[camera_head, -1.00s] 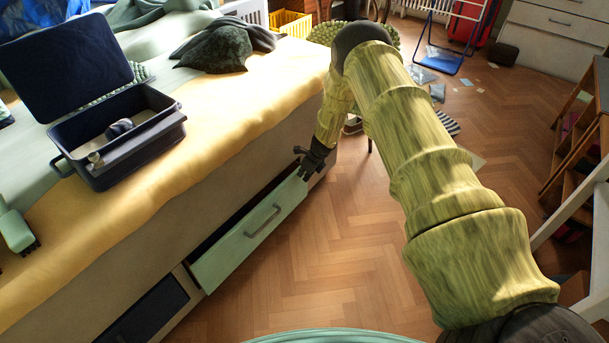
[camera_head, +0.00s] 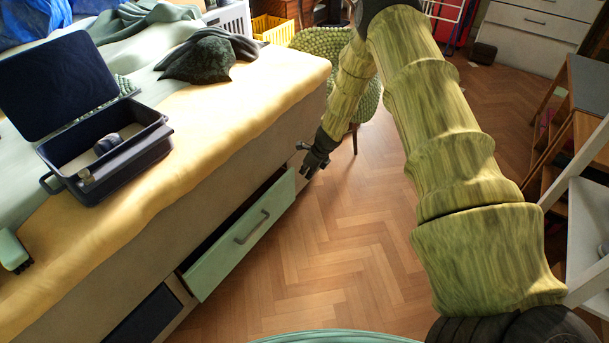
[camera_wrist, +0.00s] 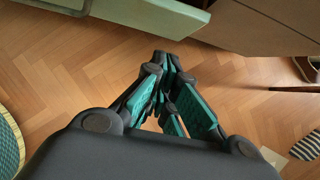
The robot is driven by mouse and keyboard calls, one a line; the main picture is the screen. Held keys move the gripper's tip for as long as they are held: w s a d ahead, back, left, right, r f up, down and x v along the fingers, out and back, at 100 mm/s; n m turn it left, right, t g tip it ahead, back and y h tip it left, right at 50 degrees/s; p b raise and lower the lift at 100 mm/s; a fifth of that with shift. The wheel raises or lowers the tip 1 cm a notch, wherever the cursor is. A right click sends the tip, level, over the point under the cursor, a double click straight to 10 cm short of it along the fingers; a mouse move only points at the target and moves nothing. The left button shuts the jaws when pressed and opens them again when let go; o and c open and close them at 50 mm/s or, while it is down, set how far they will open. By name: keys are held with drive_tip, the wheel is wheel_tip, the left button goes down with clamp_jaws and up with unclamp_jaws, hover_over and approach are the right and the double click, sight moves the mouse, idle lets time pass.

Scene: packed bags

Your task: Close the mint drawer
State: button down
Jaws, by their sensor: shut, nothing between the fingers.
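The mint drawer (camera_head: 238,241) is pulled partly out of the bed's side. Its front has a grey bar handle (camera_head: 252,226), and a dark gap shows behind it. My gripper (camera_head: 307,172) hangs just right of the drawer front's far end, over the floor side, and looks apart from it. In the wrist view my gripper (camera_wrist: 166,62) has its dark and teal fingers drawn together with nothing between them. Part of the pale mint drawer (camera_wrist: 150,14) shows at the top of that view, beyond the fingertips.
An open dark blue case (camera_head: 125,160) sits on the yellow-edged bed (camera_head: 225,110). A dark compartment (camera_head: 145,315) lies nearer in the bed's base. A green textured chair (camera_head: 315,42) stands behind my arm. The herringbone floor (camera_head: 330,250) in front of the drawer is clear.

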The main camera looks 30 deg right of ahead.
drive_tip(key=shift+s+d+f+b, duration=0.55)
drive_tip(key=shift+d+f+b, duration=0.25)
drive_tip(key=shift+b, duration=0.8)
drive_tip(key=t+y+b, duration=0.2)
drive_tip(key=t+b, duration=0.2)
drive_tip(key=b, duration=1.5)
approach(292, 177)
drive_tip(key=shift+x, duration=2.25)
